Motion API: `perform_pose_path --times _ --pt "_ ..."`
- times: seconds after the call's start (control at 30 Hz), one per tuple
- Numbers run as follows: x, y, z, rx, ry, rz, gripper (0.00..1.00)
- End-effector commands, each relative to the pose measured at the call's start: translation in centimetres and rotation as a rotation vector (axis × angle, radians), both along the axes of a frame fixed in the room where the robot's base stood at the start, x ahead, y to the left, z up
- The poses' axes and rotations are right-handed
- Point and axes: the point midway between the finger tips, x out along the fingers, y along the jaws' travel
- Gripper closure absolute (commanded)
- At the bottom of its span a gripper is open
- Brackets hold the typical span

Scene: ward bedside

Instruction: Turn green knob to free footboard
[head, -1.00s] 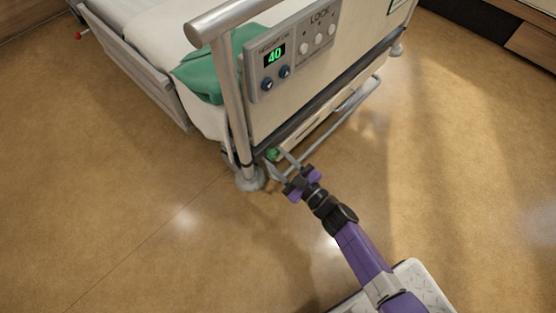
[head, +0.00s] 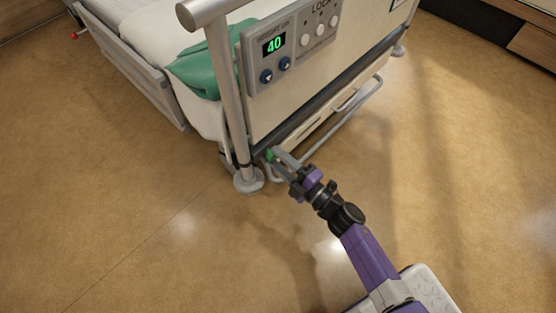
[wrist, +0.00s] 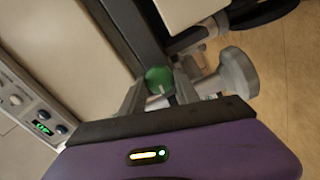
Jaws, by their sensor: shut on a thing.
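The green knob (wrist: 159,78) sits at the lower left corner of the footboard (head: 262,112), near the foot of the metal post. It is round, with a pale mark on its face in the wrist view. In the head view it shows as a small green spot (head: 270,155). My gripper (head: 277,156) reaches it from the lower right. In the wrist view the fingers of my gripper (wrist: 160,92) lie on both sides of the knob and are shut on it. The fingers partly hide the knob's sides.
A control panel (head: 290,45) with a green "40" display is on the footboard. A metal post (head: 228,95) with a round foot stands just left of the knob. A grey rail (head: 345,118) runs low at right. The floor in front is clear.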

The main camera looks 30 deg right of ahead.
Motion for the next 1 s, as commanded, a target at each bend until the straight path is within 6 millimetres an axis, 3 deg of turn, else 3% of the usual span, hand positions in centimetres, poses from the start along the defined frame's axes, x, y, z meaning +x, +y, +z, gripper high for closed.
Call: perform_pose_path --times 0.33,0.87,0.9,1.0 --pt "-0.08 -0.08 -0.12 -0.13 -0.042 -0.001 1.0" --pt "-0.08 -0.07 -0.07 -0.152 -0.048 0.0 1.0" --pt "-0.08 -0.07 -0.07 -0.152 -0.048 0.0 0.59" --pt "-0.06 -0.07 -0.06 -0.151 -0.048 0.0 0.41"
